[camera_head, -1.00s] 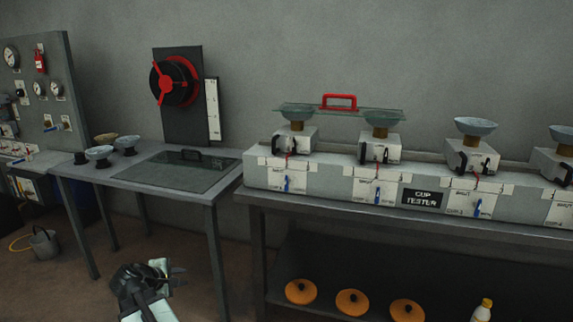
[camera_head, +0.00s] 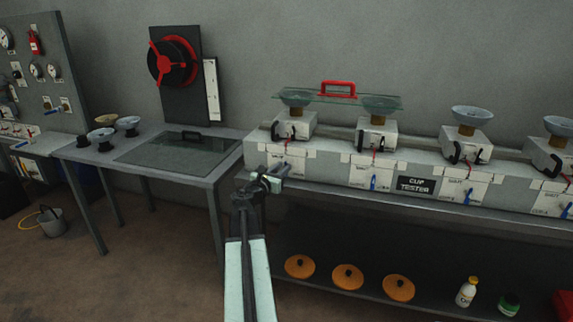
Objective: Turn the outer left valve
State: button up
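The cup tester (camera_head: 330,167) is a long pale box on the right-hand bench, with a row of cups on top and small blue valve handles along its front. The outer left blue handle is hidden behind my gripper (camera_head: 281,173); its labelled plate (camera_head: 288,152) shows just above. The second blue handle (camera_head: 373,183) and the third (camera_head: 468,196) are in plain view to the right. My gripper is in front of the left end of the tester. I cannot tell whether it touches the handle, or whether its fingers are open or shut.
A glass cover with a red handle (camera_head: 338,89) lies across the two left cups. The bench edge (camera_head: 400,207) runs under the tester, with orange lids (camera_head: 347,277) and bottles on the lower shelf. A dark table (camera_head: 205,180) stands to the left, below a red handwheel (camera_head: 164,63).

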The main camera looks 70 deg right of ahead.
jog(key=d, duration=0.3)
jog(key=shift+s, duration=0.15)
